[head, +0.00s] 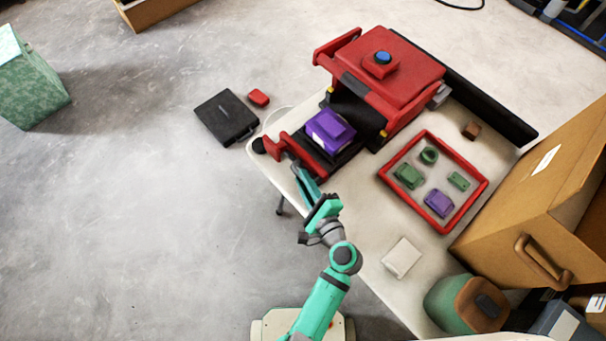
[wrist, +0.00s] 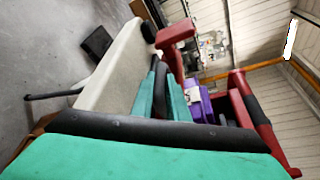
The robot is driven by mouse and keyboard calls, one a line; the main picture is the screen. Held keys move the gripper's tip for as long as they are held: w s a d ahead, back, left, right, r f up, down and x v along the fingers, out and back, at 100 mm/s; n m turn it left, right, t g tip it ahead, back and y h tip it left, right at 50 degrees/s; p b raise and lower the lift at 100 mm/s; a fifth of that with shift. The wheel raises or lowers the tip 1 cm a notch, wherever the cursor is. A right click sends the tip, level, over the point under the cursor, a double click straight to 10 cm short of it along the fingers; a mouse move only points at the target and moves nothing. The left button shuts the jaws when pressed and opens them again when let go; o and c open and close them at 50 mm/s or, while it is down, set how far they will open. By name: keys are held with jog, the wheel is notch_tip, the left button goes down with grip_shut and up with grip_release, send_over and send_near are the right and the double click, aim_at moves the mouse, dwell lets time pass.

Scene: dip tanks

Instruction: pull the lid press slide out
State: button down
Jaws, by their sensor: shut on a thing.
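The red lid press (head: 395,75) stands at the back of the white table, with a blue button on top. Its slide (head: 343,160) sticks out of the front, a dark plate with a red front piece (head: 283,150). A purple box with a lid (head: 328,132) sits on the slide. In the wrist view my fingers (wrist: 160,88) reach towards the red front piece (wrist: 176,32); the exact contact is partly hidden.
A red-rimmed tray (head: 432,217) with green and purple parts lies right of the slide. A black case (head: 226,117) lies left.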

dwell(0.3)
jog(key=c, duration=2)
grip_release()
jog(key=shift+s, duration=0.15)
jog(key=v, duration=1)
jog(key=shift+s+d, duration=0.1)
jog(key=shift+s, duration=0.2)
jog(key=shift+w, duration=0.1)
